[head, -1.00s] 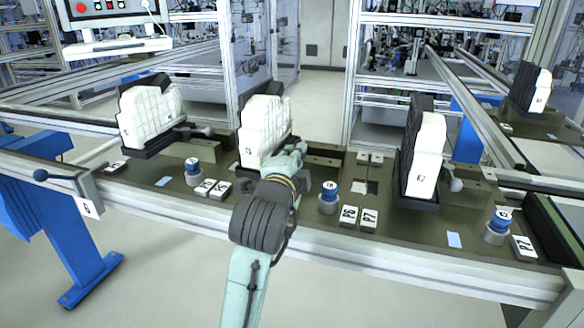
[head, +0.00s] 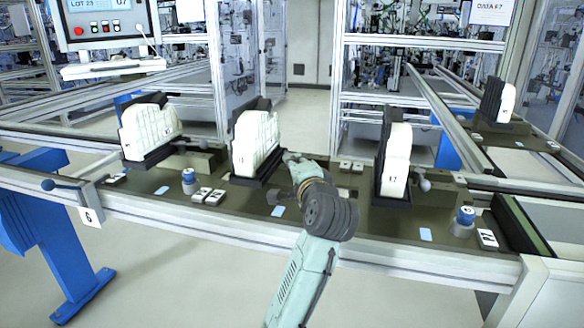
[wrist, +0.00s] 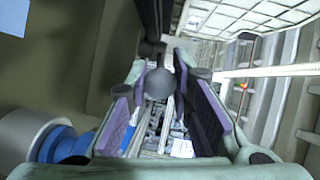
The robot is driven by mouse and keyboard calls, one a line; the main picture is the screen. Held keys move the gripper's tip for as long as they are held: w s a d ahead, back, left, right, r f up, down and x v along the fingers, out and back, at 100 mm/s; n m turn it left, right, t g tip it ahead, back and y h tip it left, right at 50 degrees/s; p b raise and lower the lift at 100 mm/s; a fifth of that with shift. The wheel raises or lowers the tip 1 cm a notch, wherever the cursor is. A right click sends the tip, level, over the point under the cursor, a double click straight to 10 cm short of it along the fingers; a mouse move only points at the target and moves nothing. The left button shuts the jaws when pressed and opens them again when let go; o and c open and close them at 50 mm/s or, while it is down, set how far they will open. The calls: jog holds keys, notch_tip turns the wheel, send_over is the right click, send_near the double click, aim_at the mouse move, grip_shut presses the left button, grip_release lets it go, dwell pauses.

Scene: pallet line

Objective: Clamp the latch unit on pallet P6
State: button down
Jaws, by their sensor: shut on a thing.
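The middle latch unit (head: 256,140) is a white ribbed block upright in a dark holder on the conveyor. A P6 tag showed to its right in the earlier head view; my arm now covers that spot. My gripper (head: 289,158) is at the lower right of this unit. In the wrist view my gripper (wrist: 162,75) has its purple-padded fingers on either side of a dark ball knob (wrist: 158,86) on a lever, shut on it. The lever's lower part and exact angle are hidden.
Similar units stand to the left (head: 150,128) and right (head: 396,160), each with its own ball lever. Blue-topped posts (head: 189,180) and white tags (head: 208,196) line the near edge. In the wrist view a blue-topped post (wrist: 65,145) is close to my left finger.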

jog(key=shift+d+r, duration=0.1)
dwell(0.4)
jog(key=c, duration=1.4)
grip_release()
